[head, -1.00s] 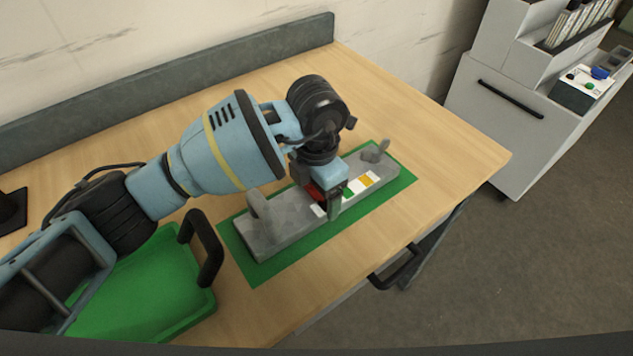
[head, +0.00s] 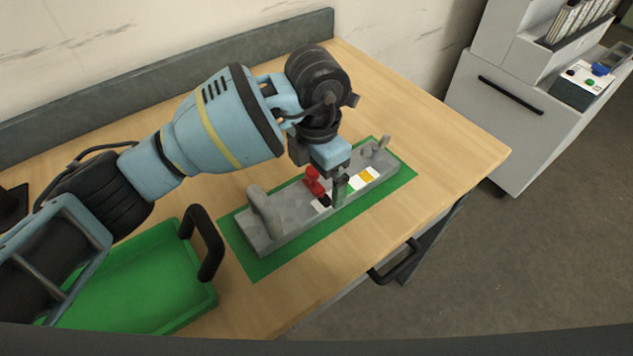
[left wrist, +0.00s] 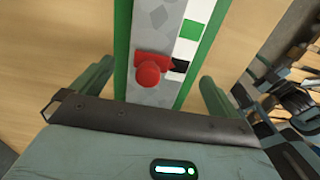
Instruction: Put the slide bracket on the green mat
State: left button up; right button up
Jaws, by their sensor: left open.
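The slide bracket (head: 290,222), a long grey bar with an upright at each end and white, green and orange patches, lies flat on the green mat (head: 258,272). A red knobbed piece (head: 313,182) sits on its middle. My left gripper (head: 326,176) is just above the bracket, near the red piece, with one finger hidden in the head view. In the left wrist view the open fingers stand apart on either side of the bracket, and the red piece (left wrist: 149,72) shows between them, untouched. My right gripper is not in view.
A green tray (head: 140,280) with black handles stands at the left front of the wooden table (head: 440,135). A grey raised edge runs along the back. A grey cabinet (head: 510,125) stands beyond the right side. The table right of the mat is clear.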

aim_at(317, 188)
pick_arm(q)
notch_tip(317, 188, up, 8)
jog(key=shift+r, duration=0.2)
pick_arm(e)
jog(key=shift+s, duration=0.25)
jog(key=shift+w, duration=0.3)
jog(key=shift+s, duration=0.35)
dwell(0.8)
